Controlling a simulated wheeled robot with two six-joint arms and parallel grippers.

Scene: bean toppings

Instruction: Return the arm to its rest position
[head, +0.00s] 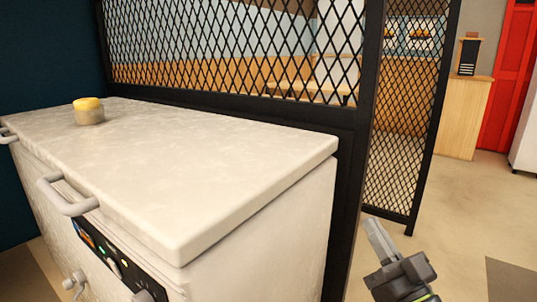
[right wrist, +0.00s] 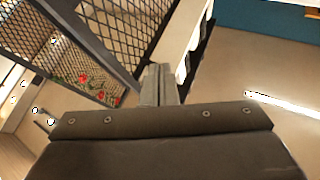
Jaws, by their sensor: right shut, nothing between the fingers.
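My right gripper (head: 374,229) is at the lower right of the head view, to the right of the white cabinet and clear of it. Its fingers are together with nothing between them, and they point up and to the left. It also shows in the right wrist view (right wrist: 159,72), again with shut fingers and no object at the tips. My left gripper is not in the head view.
A white cabinet (head: 200,170) with handles and knobs stands at the left. A small yellow-topped container (head: 89,111) sits on it. A black mesh partition (head: 355,150) stands behind. Open floor (head: 460,225) lies to the right, before a wooden counter (head: 464,115).

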